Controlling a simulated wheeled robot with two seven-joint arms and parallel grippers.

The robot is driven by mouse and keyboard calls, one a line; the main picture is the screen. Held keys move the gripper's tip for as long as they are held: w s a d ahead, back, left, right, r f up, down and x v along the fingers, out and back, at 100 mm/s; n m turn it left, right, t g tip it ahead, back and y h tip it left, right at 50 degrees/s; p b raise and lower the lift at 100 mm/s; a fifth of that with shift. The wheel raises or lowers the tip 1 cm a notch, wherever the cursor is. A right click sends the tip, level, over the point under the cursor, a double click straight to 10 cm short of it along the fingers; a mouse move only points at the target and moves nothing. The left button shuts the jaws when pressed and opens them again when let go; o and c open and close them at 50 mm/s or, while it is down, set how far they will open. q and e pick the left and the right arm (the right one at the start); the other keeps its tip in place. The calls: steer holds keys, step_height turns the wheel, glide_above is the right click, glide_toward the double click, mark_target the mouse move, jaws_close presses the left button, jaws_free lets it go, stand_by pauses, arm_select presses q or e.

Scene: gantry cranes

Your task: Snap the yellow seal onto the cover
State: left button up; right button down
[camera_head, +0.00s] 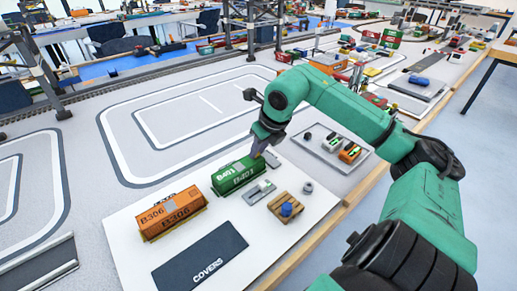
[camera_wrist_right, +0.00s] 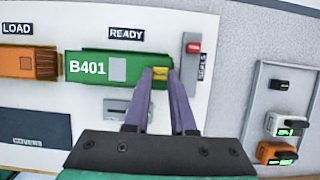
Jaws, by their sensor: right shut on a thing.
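My right gripper (camera_wrist_right: 161,74) is shut on the small yellow seal (camera_wrist_right: 160,73), which shows between its fingertips. The fingertips and seal are over the right end of the green container marked B401 (camera_wrist_right: 92,66); whether the seal touches it I cannot tell. A plain grey square (camera_wrist_right: 117,69) lies on the container's face; I cannot tell whether this is the cover. In the head view my right gripper (camera_head: 259,150) is at the far end of the green container (camera_head: 236,181), and the seal is hidden there. My left gripper is not in view.
An orange container marked B306 (camera_head: 169,216) stands beside the green one. A dark COVERS mat (camera_head: 200,262), a grey fixture (camera_head: 259,192) and a wooden pallet with a blue piece (camera_head: 279,209) lie nearby. A grey SEALS strip with a red piece (camera_wrist_right: 193,48) is right of the fingers.

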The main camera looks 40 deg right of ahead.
steer(key=shift+f, duration=0.15)
steer(key=c, duration=0.7)
jaws_free()
steer(key=o, duration=0.5)
step_height(320, 180, up, 7)
steer(key=p, duration=0.5)
